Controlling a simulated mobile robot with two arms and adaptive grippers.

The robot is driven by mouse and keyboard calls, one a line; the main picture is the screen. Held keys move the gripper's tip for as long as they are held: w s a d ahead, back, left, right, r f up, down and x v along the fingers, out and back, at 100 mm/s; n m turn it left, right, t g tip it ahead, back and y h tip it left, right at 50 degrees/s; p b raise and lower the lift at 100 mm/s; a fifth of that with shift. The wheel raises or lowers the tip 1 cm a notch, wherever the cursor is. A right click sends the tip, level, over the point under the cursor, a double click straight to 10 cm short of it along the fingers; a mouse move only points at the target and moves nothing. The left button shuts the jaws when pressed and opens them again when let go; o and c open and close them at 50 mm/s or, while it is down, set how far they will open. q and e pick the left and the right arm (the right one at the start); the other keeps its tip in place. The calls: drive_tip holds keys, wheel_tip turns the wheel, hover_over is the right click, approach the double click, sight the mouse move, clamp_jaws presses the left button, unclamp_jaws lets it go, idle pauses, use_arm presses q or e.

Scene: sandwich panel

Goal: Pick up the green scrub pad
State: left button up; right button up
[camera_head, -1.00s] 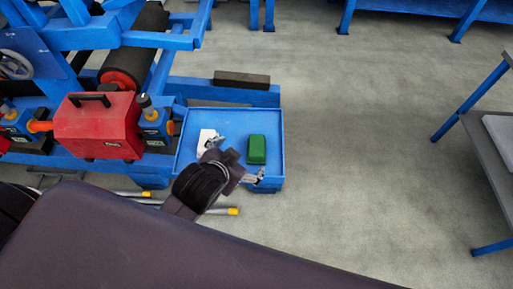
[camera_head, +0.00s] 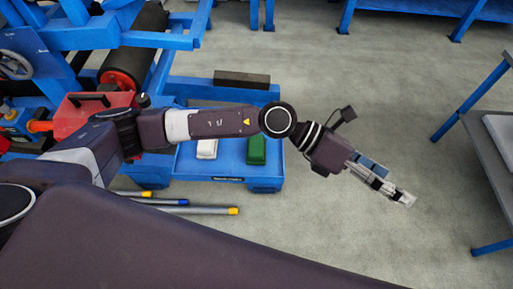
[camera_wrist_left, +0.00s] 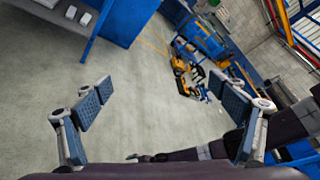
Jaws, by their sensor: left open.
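The green scrub pad (camera_head: 256,150) lies in the blue tray (camera_head: 234,178) in the head view, its far end partly hidden by my left arm. My left gripper (camera_head: 408,199) is well to the right of the tray, over open floor, pointing right and away from the pad. In the left wrist view the left gripper (camera_wrist_left: 165,130) has its two fingers wide apart with nothing between them. The pad does not show in the wrist view. My right gripper is in neither view.
A white block (camera_head: 207,149) lies in the tray left of the pad. Rods with yellow and blue ends (camera_head: 190,207) lie in front of the tray. A red box (camera_head: 90,122) and blue machine frame stand left. A grey table (camera_head: 490,140) stands at the right edge.

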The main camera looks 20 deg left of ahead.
use_arm(q)
drive_tip(key=w+a+f+m+y, duration=0.2)
drive_tip(key=a+f+y, duration=0.1)
drive_tip(key=a+f, duration=0.25)
drive_tip(key=m+t+y, duration=0.2)
drive_tip(key=y, duration=1)
hover_over(256, 144)
drive_tip(key=f, duration=0.9)
drive_tip(key=shift+s+f, duration=0.15)
drive_tip(key=shift+s, duration=0.25)
drive_tip(key=shift+a+f, duration=0.15)
drive_tip(key=shift+f, duration=0.1)
drive_tip(key=f+p, duration=0.1)
drive_tip(key=f, duration=0.1)
drive_tip(key=f+p, duration=0.1)
drive_tip(key=f, duration=0.1)
drive_tip(key=f+p, duration=0.1)
drive_tip(key=f, duration=0.1)
drive_tip(key=shift+w+f, duration=0.3)
drive_tip(key=shift+f, duration=0.3)
drive_tip(key=shift+c, duration=0.3)
drive_tip(key=c, duration=1.3)
drive_tip(key=shift+r, duration=0.1)
